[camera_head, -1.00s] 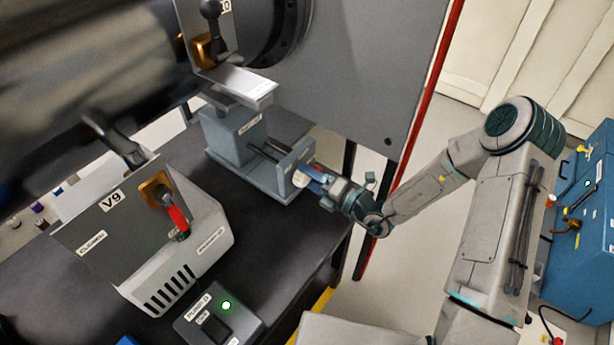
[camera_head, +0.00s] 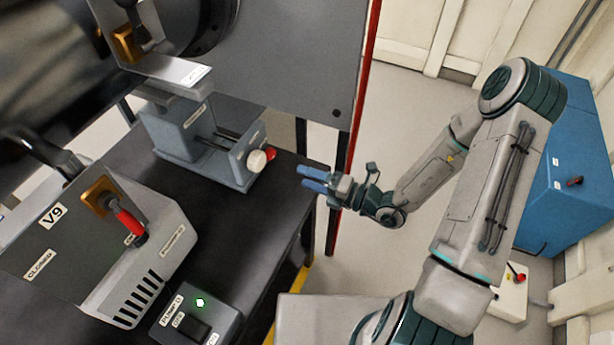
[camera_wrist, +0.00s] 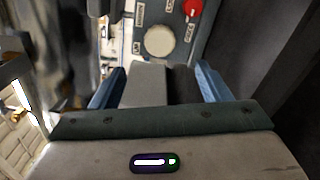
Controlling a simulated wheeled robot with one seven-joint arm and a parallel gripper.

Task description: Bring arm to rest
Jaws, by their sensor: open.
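My gripper (camera_head: 314,180) is open, with its two blue fingers apart and nothing between them. In the head view it is just right of the grey slide unit (camera_head: 205,145), clear of its pale round knob (camera_head: 258,160) and red part (camera_head: 270,152). My arm reaches from the lower right up to a high elbow and back down to the gripper. In the wrist view the blue fingers (camera_wrist: 160,88) stand wide apart, and the pale knob (camera_wrist: 160,41) and red knob (camera_wrist: 193,10) lie beyond them.
The black bench (camera_head: 225,225) holds the V9 valve box (camera_head: 90,240) with a red-tipped lever and the pump box (camera_head: 195,318) with a lit green lamp. A grey panel (camera_head: 290,60) with a red edge stands behind. A blue cabinet (camera_head: 570,170) is right. Floor between is open.

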